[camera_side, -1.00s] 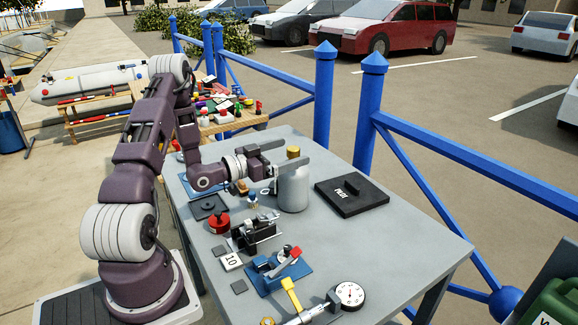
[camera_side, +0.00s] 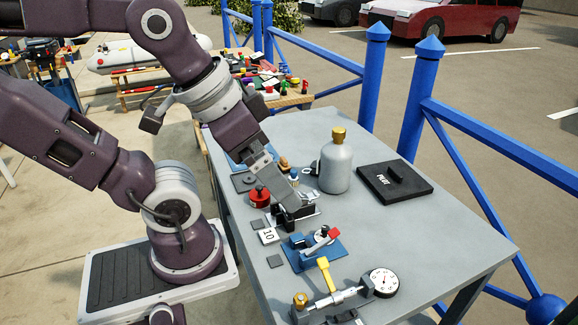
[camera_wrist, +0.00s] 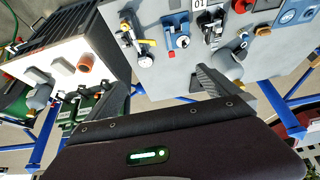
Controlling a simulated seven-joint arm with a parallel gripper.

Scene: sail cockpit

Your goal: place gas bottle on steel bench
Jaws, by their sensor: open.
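The gas bottle (camera_side: 337,168), a grey cylinder with a gold cap, stands upright on the steel bench (camera_side: 430,235) in the side view, beside the black plate marked FLAT. My gripper (camera_side: 285,188) is left of the bottle and apart from it, slanting down over the small black vice. In the wrist view my gripper (camera_wrist: 168,90) is open with nothing between its fingers. The bottle (camera_wrist: 228,64) shows there behind the right finger, partly hidden. The grey bench top (camera_wrist: 270,60) also shows there.
The black plate (camera_side: 394,182) lies right of the bottle. A red round piece (camera_side: 259,196), a blue-based tool (camera_side: 314,250) and a dial gauge (camera_side: 383,282) stand along the near-left side. The bench's right side is clear. Blue railing posts (camera_side: 373,95) rise behind.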

